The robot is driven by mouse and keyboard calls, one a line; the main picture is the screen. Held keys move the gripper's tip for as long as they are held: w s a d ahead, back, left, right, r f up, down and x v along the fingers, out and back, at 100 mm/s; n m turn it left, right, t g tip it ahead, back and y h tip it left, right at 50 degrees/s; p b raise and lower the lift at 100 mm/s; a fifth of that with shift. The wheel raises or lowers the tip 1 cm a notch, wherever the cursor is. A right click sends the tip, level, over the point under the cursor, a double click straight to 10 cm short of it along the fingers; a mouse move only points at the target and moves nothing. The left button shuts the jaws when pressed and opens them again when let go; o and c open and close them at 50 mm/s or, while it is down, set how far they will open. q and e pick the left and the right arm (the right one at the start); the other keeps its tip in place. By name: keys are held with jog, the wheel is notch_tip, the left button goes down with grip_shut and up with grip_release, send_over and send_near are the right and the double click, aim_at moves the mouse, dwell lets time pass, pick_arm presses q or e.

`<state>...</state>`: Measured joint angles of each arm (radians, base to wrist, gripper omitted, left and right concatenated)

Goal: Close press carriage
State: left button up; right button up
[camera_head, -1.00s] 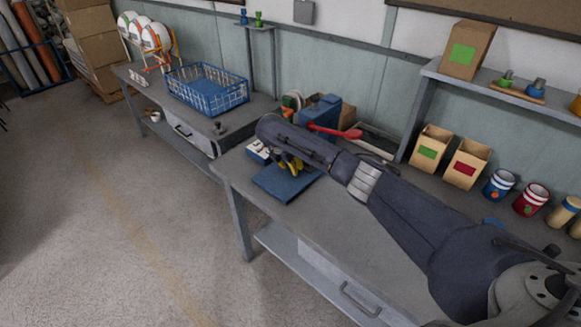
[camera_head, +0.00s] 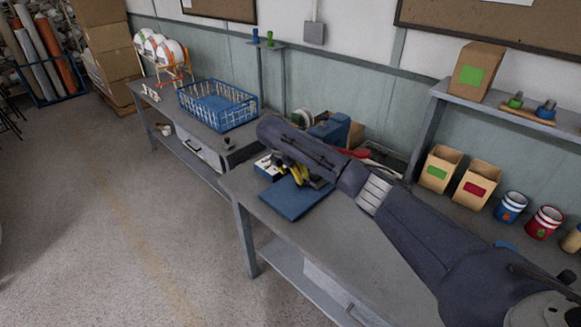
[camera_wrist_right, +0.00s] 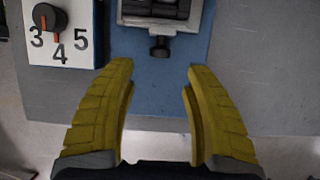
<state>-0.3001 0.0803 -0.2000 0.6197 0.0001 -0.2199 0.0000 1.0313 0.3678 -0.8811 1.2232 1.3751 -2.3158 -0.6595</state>
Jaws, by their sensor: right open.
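The press is a blue machine (camera_head: 330,131) on the right-hand bench, with a red lever (camera_head: 358,153) and a flat blue base plate (camera_head: 296,203). My right arm hides much of it. In the right wrist view, a grey metal part (camera_wrist_right: 160,18), apparently the carriage, sits at the top edge over the blue plate, with a black knob (camera_wrist_right: 159,47) on its near side. My right gripper (camera_wrist_right: 160,69) has yellow fingers, open and empty, one on each side of the knob's line and short of it. It also shows over the plate in the head view (camera_head: 297,175). My left gripper is out of view.
A white dial panel (camera_wrist_right: 62,32) with numbers stands left of the carriage. Cardboard bins (camera_head: 438,170) and striped cups (camera_head: 511,207) line the right bench. The bench's front area is bare.

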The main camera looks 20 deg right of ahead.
aim_at(292, 191)
jog(key=shift+v, duration=2.15)
jog(key=shift+m, duration=0.3)
jog(key=a, duration=0.2)
jog(key=s+a+f, duration=0.1)
jog(key=a, duration=0.1)
jog(key=a+f, duration=0.1)
jog(key=a, duration=0.1)
jog(key=shift+s+a+f, duration=0.2)
jog(key=shift+s+a, duration=0.1)
jog(key=shift+s, duration=0.05)
jog(key=c, duration=1)
jog(key=shift+f, duration=0.25)
grip_shut()
jog(key=x, duration=0.8)
jog(key=shift+d+f, duration=0.15)
jog(key=shift+f, duration=0.2)
jog(key=shift+w+d+f, duration=0.15)
jog(key=shift+w+d, duration=0.05)
jog(key=shift+d, duration=0.25)
jog(key=shift+w+d+f, duration=0.15)
jog(key=shift+w+d, duration=0.05)
jog(key=shift+d, duration=0.25)
jog(key=shift+w+d, duration=0.25)
jog(key=shift+d, duration=0.3)
jog(key=shift+w+d, duration=0.2)
jog(key=shift+d, duration=0.35)
